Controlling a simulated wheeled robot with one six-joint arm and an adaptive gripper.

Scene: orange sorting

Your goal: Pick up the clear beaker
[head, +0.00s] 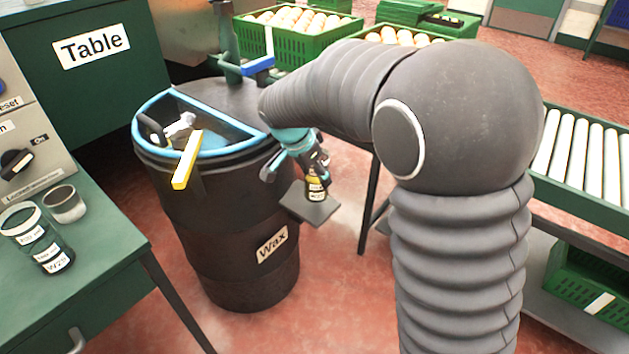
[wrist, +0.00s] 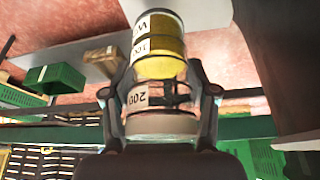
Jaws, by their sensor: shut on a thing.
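A clear beaker (head: 317,187) with yellow contents and white labels is at a small dark plate on the front of the wax drum. My gripper (head: 316,167) is shut on this beaker. In the wrist view, the beaker (wrist: 160,65) sits between the two fingers of my gripper (wrist: 162,100), with yellow showing toward one end and labels reading 100 and 200. I cannot tell whether the beaker touches the plate (head: 306,205). Another clear beaker (head: 42,246), with labels, stands on the green table at the left.
The wax drum (head: 225,235) has a blue rim and a yellow-ended lever (head: 187,162). A grey cup (head: 64,204) stands on the green table (head: 95,235). Green crates of round fruit (head: 300,48) stand behind. A roller conveyor (head: 585,150) is at the right.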

